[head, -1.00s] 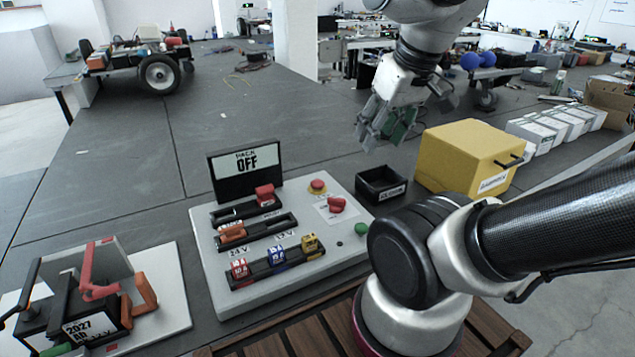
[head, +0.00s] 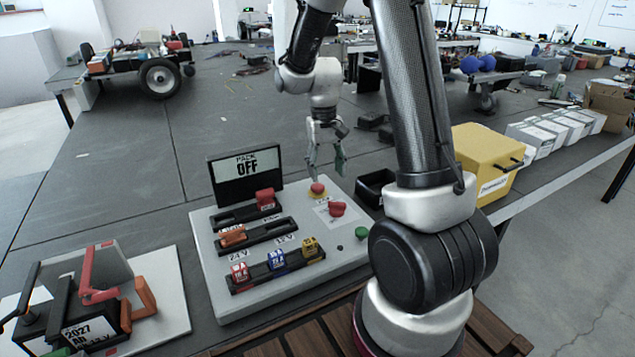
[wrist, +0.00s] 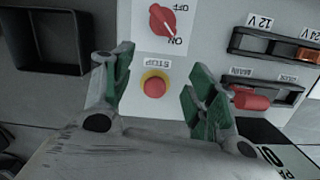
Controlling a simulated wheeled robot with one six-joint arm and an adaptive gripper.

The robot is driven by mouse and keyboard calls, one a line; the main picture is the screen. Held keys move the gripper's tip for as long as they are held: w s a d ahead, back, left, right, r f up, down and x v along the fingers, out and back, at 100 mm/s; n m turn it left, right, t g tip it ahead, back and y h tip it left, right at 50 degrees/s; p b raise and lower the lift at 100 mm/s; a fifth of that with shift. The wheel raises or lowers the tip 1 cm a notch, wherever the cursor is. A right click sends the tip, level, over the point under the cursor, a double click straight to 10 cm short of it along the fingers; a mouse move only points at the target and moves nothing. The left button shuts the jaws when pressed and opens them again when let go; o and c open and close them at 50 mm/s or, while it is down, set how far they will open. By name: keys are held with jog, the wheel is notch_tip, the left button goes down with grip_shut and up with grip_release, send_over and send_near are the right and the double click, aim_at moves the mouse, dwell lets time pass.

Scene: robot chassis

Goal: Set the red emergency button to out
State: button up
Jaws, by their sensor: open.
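The red emergency button (head: 318,188) sits on a yellow ring on the white panel (head: 215,282), near its back right corner. In the wrist view the button (wrist: 155,87) lies between the two fingers, next to a "STOP" label. My gripper (head: 326,170) is open, with its fingers pointing down just above and behind the button. In the wrist view my gripper (wrist: 158,85) shows green finger pads on both sides of the button, apart from it. Whether the button is in or out is hard to tell.
A red rotary switch (head: 337,208) and a green button (head: 361,232) are in front of the button. Breaker slots lie to the left. A black tray (head: 372,187) and a yellow box (head: 480,160) stand to the right.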

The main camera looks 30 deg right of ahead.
jog(key=t, duration=0.1)
send_over(317, 185)
jog(key=shift+d+r+m, duration=0.1)
jog(key=shift+m, duration=0.3)
notch_tip(317, 185, down, 8)
jog(key=shift+r, duration=0.15)
grip_shut()
jog(key=shift+r, duration=0.85)
grip_release()
notch_tip(317, 185, up, 12)
